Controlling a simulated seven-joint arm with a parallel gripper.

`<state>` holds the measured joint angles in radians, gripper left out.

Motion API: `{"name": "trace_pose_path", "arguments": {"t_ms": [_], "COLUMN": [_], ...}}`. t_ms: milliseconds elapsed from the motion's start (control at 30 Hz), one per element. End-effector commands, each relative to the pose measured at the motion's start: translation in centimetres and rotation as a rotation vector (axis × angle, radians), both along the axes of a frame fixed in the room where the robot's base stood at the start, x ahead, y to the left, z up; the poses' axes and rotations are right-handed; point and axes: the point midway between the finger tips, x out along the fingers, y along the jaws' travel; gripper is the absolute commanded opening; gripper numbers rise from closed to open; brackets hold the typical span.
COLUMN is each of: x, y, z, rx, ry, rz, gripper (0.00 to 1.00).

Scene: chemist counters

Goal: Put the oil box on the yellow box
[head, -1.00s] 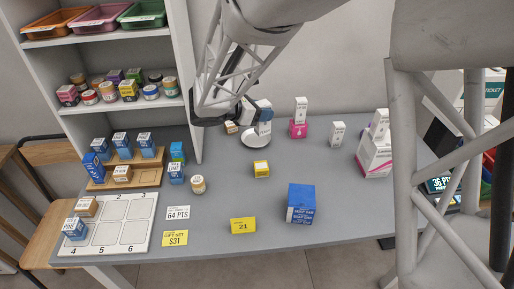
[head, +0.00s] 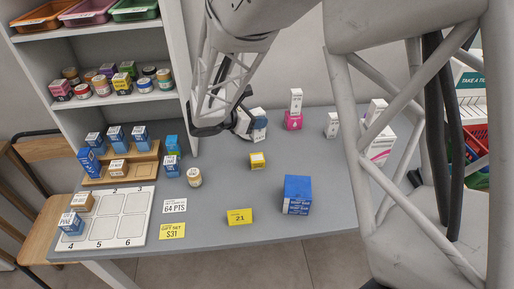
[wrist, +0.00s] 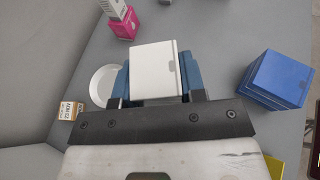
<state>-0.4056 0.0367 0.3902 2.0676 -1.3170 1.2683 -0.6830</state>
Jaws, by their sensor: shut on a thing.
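My gripper (wrist: 155,75), with blue fingers, is shut on a plain white box, the oil box (wrist: 156,70); its label cannot be read here. In the head view my gripper (head: 252,124) holds this box above the counter, behind the yellow box in the picture.
A blue box (head: 297,194) stands at front right; it also shows in the wrist view (wrist: 274,80). A white dish (wrist: 104,84) and small tan box (wrist: 68,109) are near my gripper. A pink box (head: 293,121) carries a white one. Price cards (head: 239,216) lie in front.

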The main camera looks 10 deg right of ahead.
Motion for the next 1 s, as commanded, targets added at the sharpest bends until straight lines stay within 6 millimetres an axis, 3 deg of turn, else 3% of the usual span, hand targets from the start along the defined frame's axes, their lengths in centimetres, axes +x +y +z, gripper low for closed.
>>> {"name": "trace_pose_path", "arguments": {"t_ms": [200,400,800,1000], "x": [0.0,0.0,0.0,0.0], "y": [0.0,0.0,0.0,0.0], "z": [-3.1,-5.0,-5.4,-6.9], "rx": [-0.001,0.0,0.0,-0.002], "ry": [0.005,0.002,0.001,0.004], "rz": [0.001,0.001,0.0,0.001], "gripper": [0.15,0.15,0.15,0.15]}}
